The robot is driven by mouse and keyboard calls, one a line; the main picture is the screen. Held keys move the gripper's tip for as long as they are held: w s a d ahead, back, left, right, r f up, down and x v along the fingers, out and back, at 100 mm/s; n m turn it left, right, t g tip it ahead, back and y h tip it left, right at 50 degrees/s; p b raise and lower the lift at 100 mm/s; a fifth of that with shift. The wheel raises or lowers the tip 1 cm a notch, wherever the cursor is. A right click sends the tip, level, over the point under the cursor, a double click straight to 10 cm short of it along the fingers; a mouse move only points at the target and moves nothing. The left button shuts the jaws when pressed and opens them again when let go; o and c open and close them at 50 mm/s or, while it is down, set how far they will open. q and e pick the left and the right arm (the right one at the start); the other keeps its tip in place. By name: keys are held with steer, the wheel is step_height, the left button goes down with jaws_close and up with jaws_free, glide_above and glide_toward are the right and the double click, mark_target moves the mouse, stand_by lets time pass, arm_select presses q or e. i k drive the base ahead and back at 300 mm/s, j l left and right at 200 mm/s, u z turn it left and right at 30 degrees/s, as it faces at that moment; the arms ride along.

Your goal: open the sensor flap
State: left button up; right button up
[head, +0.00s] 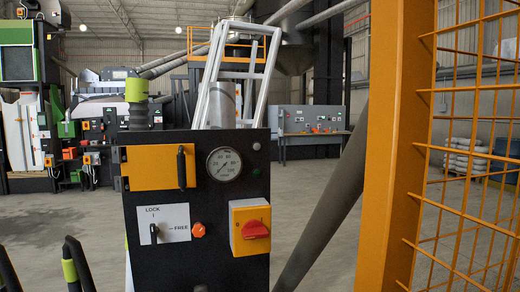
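A black control cabinet (217,273) stands upright near the centre of the head view. An orange-yellow flap (150,167) sits at the upper left of its front face and looks closed flat against it. A black vertical handle (181,167) is on the flap's right side, and small hinge-like parts show at its left edge. Below is a white plate (174,218) marked LOCK and FREE. Its small black lever (154,233) points about upward, toward LOCK. An orange button (198,230) is beside the plate.
The cabinet also carries a round gauge (224,164) and a red rotary switch (256,229) on yellow. An orange post (396,150) with mesh (465,170) stands at the right. A dark slanted pipe (325,215) is between. Black bars with a lime band (69,270) show lower left.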

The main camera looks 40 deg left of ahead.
mark_target(144, 168)
steer(key=u, duration=0.5)
steer(key=k+l+u, duration=0.1)
steer(key=u, duration=0.35)
steer(key=k+u, duration=0.15)
steer(key=u, duration=0.35)
steer(key=k+u, duration=0.1)
steer(key=u, duration=0.35)
steer(key=i+j+z, duration=0.15)
steer(key=j+z, duration=0.15)
steer(key=i+j+z, duration=0.15)
steer(key=j+z, duration=0.15)
